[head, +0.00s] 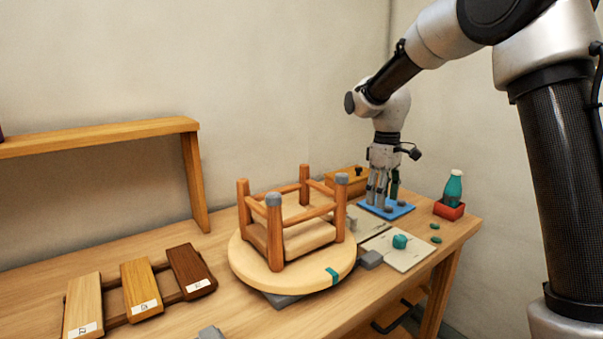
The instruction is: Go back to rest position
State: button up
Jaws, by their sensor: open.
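My gripper (382,190) points down over a blue mat (400,211) at the back right of the workbench. Its fingers look spread, and I see nothing held between them. A small dark grey piece (388,209) lies on the mat by the fingertips; whether they touch it I cannot tell. An upturned wooden stool (290,240) stands on a round wooden turntable (250,266) left of the gripper. Two of its legs show grey caps at the top (274,199).
A teal bottle (453,188) stands in a red holder (449,210) right of the gripper. A teal lump (400,241) sits on a pale board (410,256). Three wood samples (140,285) lie front left. A wooden shelf (100,135) rises at the back left. Open air surrounds the arm above the bench.

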jog(key=s+d+r+m+t, duration=0.1)
jog(key=s+d, duration=0.4)
jog(key=s, duration=0.5)
jog(key=s+d+r+m+t, duration=0.2)
jog(key=s+d+r+m, duration=0.2)
jog(key=s, duration=0.6)
jog(key=s+d+r+m+t, duration=0.2)
jog(key=s+d+m, duration=0.2)
jog(key=s, duration=0.7)
jog(key=shift+d+r, duration=0.35)
jog(key=shift+d, duration=0.55)
jog(key=shift+o, duration=0.2)
